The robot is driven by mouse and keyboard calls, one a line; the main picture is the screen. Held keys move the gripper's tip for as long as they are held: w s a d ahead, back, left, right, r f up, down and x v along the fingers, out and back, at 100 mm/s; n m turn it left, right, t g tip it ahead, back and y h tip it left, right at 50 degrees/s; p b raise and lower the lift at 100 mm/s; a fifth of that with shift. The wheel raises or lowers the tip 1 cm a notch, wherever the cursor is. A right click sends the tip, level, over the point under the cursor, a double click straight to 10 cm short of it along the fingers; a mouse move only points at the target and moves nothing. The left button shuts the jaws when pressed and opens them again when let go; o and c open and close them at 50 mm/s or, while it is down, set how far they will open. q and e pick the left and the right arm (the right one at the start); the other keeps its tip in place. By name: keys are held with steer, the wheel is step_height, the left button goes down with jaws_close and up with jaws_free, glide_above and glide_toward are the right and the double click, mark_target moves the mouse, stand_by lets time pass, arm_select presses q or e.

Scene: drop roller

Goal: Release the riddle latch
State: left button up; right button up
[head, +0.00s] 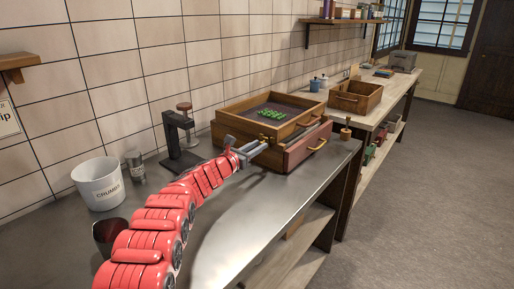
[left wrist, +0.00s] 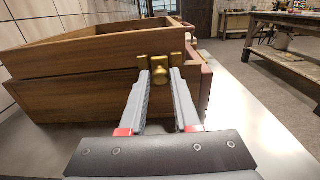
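The riddle is a wooden tray-like box (head: 288,105) with a dark mesh bottom and a green heap (head: 271,114) on it, stacked on a lower wooden box with a drawer (head: 308,147). The brass latch (left wrist: 160,74) is on the side of the stack, at the seam between the upper and lower boxes; it also shows small in the head view (head: 264,139). My left gripper (left wrist: 160,80) is at the latch, its two grey fingers apart with the brass knob between their tips. Whether either finger touches the knob, I cannot tell. My right gripper is out of view.
A white crumbs bucket (head: 99,184), a metal canister (head: 135,167) and a dark stand with a clamp (head: 180,140) stand along the wall to the left. A wooden crate (head: 355,97) sits on the farther bench. The metal benchtop (head: 235,225) in front is clear.

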arm_select(q)
jaws_close()
steer(key=shift+s+f+t+h+b, duration=0.15)
steer(key=shift+f+t+h+b, duration=0.3)
steer(key=shift+b, duration=0.4)
steer(key=o, duration=0.5)
jaws_free()
steer(key=shift+a, duration=0.1)
steer(key=shift+r, duration=0.1)
